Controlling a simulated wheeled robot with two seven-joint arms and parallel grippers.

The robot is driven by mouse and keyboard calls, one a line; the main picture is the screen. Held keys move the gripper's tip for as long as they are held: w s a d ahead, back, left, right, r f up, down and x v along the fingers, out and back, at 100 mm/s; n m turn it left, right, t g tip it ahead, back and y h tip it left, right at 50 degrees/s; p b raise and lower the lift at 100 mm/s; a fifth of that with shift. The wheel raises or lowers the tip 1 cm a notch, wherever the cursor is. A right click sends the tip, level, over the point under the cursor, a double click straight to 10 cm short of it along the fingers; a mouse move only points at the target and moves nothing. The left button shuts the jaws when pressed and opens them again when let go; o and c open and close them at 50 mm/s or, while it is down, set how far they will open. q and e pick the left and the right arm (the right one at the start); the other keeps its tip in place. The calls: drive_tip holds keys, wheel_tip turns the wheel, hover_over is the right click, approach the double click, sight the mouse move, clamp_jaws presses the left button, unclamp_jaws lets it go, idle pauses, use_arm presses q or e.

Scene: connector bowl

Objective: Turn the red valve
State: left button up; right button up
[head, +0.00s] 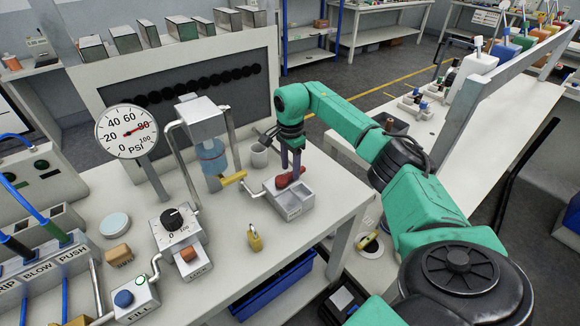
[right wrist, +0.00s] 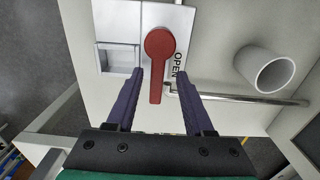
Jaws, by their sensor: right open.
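The red valve (head: 289,178) is a lever handle on a pale metal block (head: 294,211) near the table's right part. In the right wrist view the red valve (right wrist: 157,62) has a round head, and its lever points down the picture, beside the word OPEN. My right gripper (head: 291,165) reaches down over the valve from above. In the right wrist view its purple fingers (right wrist: 159,74) are open, one on each side of the lever, with gaps on both sides. Whether the fingertips are level with the lever is hard to tell. My left gripper is not in view.
A white cup (head: 259,155) stands left of the valve; it also shows in the right wrist view (right wrist: 265,69). The table's right edge is close.

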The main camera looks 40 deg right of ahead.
drive_tip(key=shift+s+f, duration=0.25)
drive_tip(key=shift+f, duration=0.35)
drive_tip(key=shift+w, duration=0.1)
clamp_jaws()
idle(0.9)
